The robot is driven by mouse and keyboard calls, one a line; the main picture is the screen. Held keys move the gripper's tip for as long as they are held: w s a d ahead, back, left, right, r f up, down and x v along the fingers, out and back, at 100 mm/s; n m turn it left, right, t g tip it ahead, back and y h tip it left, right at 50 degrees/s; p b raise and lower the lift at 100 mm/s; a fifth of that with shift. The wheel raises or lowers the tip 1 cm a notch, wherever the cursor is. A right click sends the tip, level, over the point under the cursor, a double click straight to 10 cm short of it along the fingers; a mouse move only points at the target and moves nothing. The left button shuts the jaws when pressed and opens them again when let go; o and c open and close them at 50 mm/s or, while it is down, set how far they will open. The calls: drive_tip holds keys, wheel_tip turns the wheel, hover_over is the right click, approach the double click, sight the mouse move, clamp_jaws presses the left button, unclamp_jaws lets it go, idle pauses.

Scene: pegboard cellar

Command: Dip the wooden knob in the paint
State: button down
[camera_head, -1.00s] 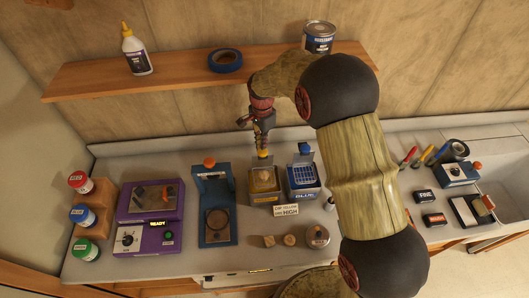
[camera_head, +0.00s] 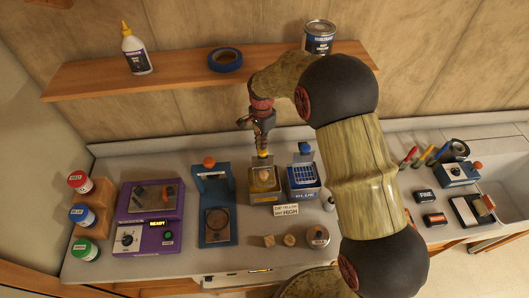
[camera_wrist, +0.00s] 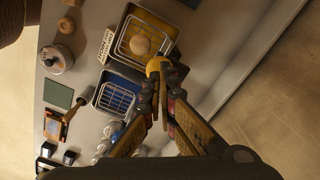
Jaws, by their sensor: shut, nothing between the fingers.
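A round tan wooden knob (camera_wrist: 140,45) sits in the yellow paint tray (camera_wrist: 122,28), on or over its wire grid; I cannot tell how deep. In the head view the yellow tray (camera_head: 253,197) stands on the bench, left of the blue paint tray (camera_head: 303,196). My gripper (camera_head: 263,155) points down over the back of the yellow tray. In the wrist view its yellow-tipped fingers (camera_wrist: 158,67) are shut and empty, beside the knob and apart from it as far as I can see.
A small sign (camera_head: 286,210) stands before the trays. Two small wooden pieces (camera_head: 269,240) and a round tin (camera_head: 317,237) lie in front. A blue stand (camera_head: 216,205) and a purple machine (camera_head: 148,225) are to the left. A shelf (camera_head: 180,72) runs behind my arm.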

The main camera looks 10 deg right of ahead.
drive_tip(key=shift+f+b, duration=2.85)
drive_tip(key=shift+f, duration=2.15)
drive_tip(key=shift+r, duration=0.25)
drive_tip(key=shift+r+p, duration=2.6)
drive_tip(key=shift+r, duration=2.4)
wheel_tip(320, 180, up, 5)
drive_tip(key=p, duration=0.3)
hover_over(263, 158)
drive_tip(key=shift+w, duration=0.15)
